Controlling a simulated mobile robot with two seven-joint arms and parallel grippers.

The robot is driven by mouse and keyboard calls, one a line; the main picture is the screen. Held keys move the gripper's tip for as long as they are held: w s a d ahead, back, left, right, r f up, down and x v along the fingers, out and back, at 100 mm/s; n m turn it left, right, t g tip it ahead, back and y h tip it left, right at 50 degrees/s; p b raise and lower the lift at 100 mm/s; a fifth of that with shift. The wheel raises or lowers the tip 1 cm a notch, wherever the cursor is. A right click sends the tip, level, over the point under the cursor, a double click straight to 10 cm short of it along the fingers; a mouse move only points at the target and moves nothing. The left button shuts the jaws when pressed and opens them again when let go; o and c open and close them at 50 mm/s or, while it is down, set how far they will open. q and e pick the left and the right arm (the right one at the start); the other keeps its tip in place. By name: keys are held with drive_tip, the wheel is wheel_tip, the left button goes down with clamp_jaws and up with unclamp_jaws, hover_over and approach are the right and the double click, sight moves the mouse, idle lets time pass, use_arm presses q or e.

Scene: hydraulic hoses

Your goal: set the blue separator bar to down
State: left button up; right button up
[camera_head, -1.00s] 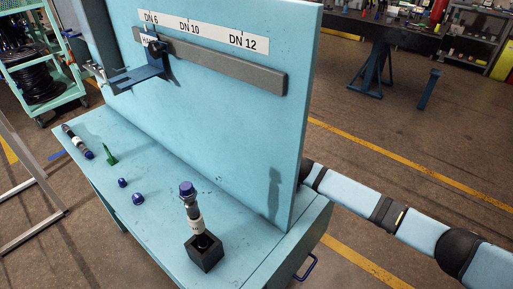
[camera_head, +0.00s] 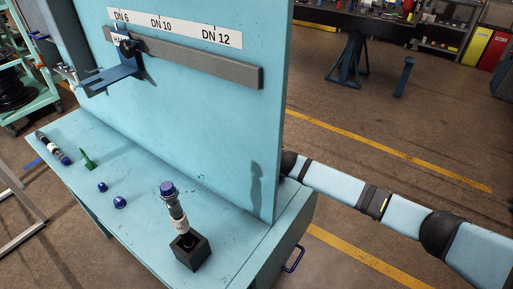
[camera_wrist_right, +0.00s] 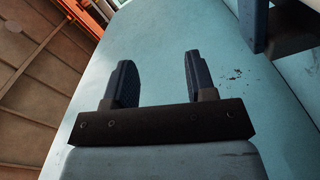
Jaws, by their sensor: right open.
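The dark blue separator bar (camera_head: 112,75) sits on the grey rail (camera_head: 190,60) of the upright light blue panel, under the DN 6 mark. Its flat arm sticks out from the panel toward the left. In the head view my right arm (camera_head: 340,184) comes in from the right and its end is hidden behind the panel. In the wrist view my right gripper (camera_wrist_right: 153,78) is open and empty, close to a light blue surface. A dark blue part (camera_wrist_right: 254,25) is at the upper right there; I cannot tell what it is. My left gripper is not in view.
A hose fitting with a blue cap (camera_head: 173,205) stands in a black block (camera_head: 190,251) on the bench. Blue caps (camera_head: 119,202), a green piece (camera_head: 88,159) and another fitting (camera_head: 53,147) lie further left. The floor right of the panel is open.

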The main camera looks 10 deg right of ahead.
drive_tip(key=v, duration=1.3)
drive_tip(key=shift+b, duration=0.35)
drive_tip(key=shift+d, duration=0.1)
